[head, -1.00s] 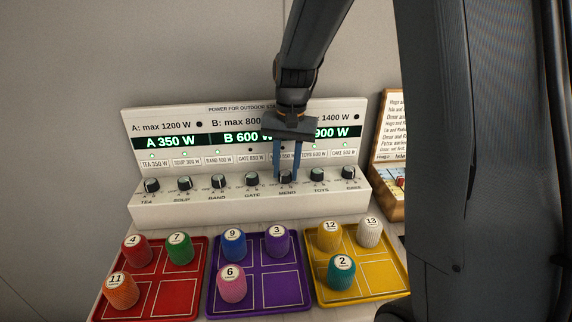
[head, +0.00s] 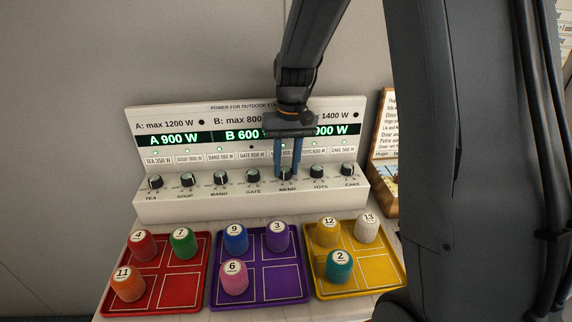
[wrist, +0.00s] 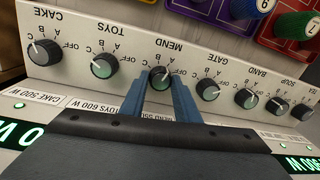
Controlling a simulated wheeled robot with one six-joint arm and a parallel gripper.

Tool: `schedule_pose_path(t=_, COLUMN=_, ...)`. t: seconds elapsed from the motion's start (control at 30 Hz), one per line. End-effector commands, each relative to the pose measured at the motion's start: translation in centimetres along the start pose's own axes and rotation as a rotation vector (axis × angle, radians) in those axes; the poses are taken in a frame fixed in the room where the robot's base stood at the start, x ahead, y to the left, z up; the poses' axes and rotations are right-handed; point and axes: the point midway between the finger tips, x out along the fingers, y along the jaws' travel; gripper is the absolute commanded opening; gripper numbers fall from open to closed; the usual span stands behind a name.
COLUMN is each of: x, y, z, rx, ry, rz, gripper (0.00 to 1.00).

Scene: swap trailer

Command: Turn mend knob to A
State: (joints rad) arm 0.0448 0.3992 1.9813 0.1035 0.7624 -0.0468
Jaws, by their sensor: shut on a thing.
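The MEND knob (head: 285,174) is a dark round knob with a pale greenish face on the white sloped panel. It also shows in the wrist view (wrist: 159,77), upside down, with the letters A, B, C and OFF around it. My gripper (head: 287,175) points down at it, with one blue finger on each side. In the wrist view my gripper (wrist: 160,88) is shut on the knob. The fingers partly cover the knob, and its exact pointer direction is hard to read. The display (head: 175,139) reads A 900 W; the B and C readings are partly hidden.
TOYS (head: 317,171) and GATE (head: 253,175) knobs stand close on either side of MEND. Red (head: 153,310), purple (head: 262,301) and yellow (head: 360,284) trays with numbered pegs lie in front of the panel. A framed notice (head: 385,150) stands at right.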

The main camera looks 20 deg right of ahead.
Motion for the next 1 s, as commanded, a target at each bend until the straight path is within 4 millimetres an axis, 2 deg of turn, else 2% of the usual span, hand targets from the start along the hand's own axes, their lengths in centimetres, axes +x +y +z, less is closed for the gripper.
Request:
schedule_pose_path(t=0.17, x=-0.1, y=0.0, z=-0.1, rx=0.001, ry=0.003, rz=0.000, gripper=0.06)
schedule_pose_path(t=0.2, x=-0.1, y=0.0, z=-0.1, rx=0.001, ry=0.003, rz=0.000, gripper=0.35)
schedule_pose_path(t=0.27, x=-0.1, y=0.0, z=-0.1, rx=0.001, ry=0.003, rz=0.000, gripper=0.46)
schedule_pose_path(t=0.3, x=-0.1, y=0.0, z=-0.1, rx=0.001, ry=0.003, rz=0.000, gripper=0.47)
schedule_pose_path(t=0.57, x=-0.1, y=0.0, z=-0.1, rx=0.001, ry=0.002, rz=0.000, gripper=0.47)
schedule_pose_path(t=0.67, x=-0.7, y=0.0, z=-0.1, rx=0.001, ry=0.004, rz=0.000, gripper=0.47)
schedule_pose_path(t=1.0, x=-5.8, y=0.0, z=-0.1, rx=0.001, ry=0.005, rz=0.000, gripper=0.47)
